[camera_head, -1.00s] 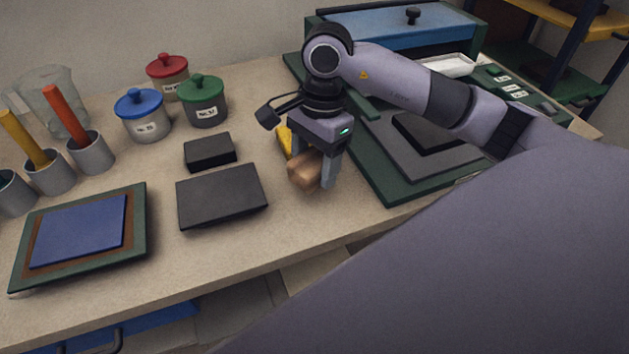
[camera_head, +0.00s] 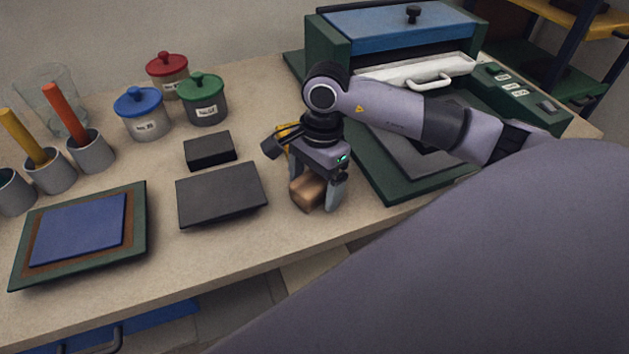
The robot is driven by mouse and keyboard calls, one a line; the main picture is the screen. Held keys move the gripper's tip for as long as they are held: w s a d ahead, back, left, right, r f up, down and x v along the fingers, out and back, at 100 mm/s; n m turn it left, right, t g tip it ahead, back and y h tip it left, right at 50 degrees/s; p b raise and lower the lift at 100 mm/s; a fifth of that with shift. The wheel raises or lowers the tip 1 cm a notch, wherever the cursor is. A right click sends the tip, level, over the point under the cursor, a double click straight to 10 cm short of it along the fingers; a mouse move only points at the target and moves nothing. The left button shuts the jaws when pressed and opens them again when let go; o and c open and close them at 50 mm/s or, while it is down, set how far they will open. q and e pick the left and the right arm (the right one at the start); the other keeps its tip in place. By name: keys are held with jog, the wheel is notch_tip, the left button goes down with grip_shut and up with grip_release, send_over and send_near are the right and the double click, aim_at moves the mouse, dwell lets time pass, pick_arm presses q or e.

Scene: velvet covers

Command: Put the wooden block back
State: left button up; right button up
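The wooden block (camera_head: 307,194) is a small brown block at the front middle of the table, right of the flat dark grey slab. My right gripper (camera_head: 317,190) points down over it, with its fingers on either side of the block. The block is low, at or just above the table top. I cannot tell whether the fingers press on it or stand slightly apart. My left gripper is not in view.
A dark slab (camera_head: 222,196) and a small black block (camera_head: 209,150) lie to the left. A green press (camera_head: 378,185) with a white handle stands to the right. Lidded jars (camera_head: 143,119), grey cups (camera_head: 91,152) and a framed blue pad (camera_head: 79,230) fill the left side.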

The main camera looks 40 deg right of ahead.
jog(key=shift+r, duration=0.45)
notch_tip(320, 180, up, 11)
jog(key=d, duration=0.1)
jog(key=shift+d+r+b, duration=0.2)
jog(key=shift+d+b, duration=0.05)
jog(key=shift+b, duration=0.1)
jog(key=shift+w, duration=0.1)
